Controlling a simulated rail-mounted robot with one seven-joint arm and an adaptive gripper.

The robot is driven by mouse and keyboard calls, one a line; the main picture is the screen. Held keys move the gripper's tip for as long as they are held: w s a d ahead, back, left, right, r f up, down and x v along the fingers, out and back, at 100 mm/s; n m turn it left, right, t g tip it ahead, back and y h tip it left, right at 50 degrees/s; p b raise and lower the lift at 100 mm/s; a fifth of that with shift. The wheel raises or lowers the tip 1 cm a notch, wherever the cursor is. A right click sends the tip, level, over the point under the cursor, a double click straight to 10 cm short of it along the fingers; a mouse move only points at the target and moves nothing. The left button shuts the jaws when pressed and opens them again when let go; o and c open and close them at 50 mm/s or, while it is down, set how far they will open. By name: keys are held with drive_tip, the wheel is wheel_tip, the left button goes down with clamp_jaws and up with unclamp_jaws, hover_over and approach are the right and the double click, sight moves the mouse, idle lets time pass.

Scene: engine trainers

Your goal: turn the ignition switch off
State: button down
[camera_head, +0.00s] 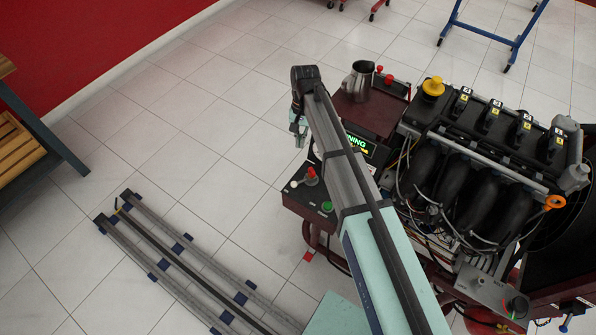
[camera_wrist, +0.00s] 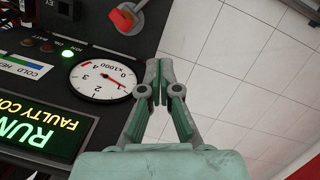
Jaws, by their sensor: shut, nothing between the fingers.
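My gripper (camera_wrist: 160,70) is shut and empty, its fingertips together beside the right edge of the instrument panel (camera_wrist: 120,52). In the head view my gripper (camera_head: 299,124) hangs at the far end of my arm, over the floor left of the engine trainer. The panel carries a red rotary knob (camera_wrist: 127,16) at its top edge, apart from the fingers. A lit green lamp (camera_wrist: 67,55) sits near small lettering. A grey part (camera_wrist: 64,8) at the top is cut off. I cannot tell which control is the ignition switch. The display (camera_wrist: 42,128) is lit and partly reads "RUN".
A round gauge (camera_wrist: 102,80) lies just left of the fingers. The engine (camera_head: 480,165) stands right of my arm. A red knob (camera_head: 311,176) and a green button (camera_head: 327,207) rise from a lower box. A metal jug (camera_head: 358,82) stands behind.

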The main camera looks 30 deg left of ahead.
sight(305, 179)
drive_tip(key=p+x, duration=0.2)
drive_tip(key=x, duration=0.7)
drive_tip(key=shift+s+f+p, duration=0.1)
drive_tip(key=shift+f+p, duration=0.25)
drive_tip(key=shift+f, duration=0.05)
drive_tip(key=s, duration=0.1)
drive_tip(key=s+d+p, duration=0.1)
drive_tip(key=s, duration=0.1)
drive_tip(key=shift+d, duration=0.1)
drive_tip(key=shift+s+d+f, duration=0.1)
drive_tip(key=shift+s+f, duration=0.1)
drive_tip(key=shift+s, duration=0.2)
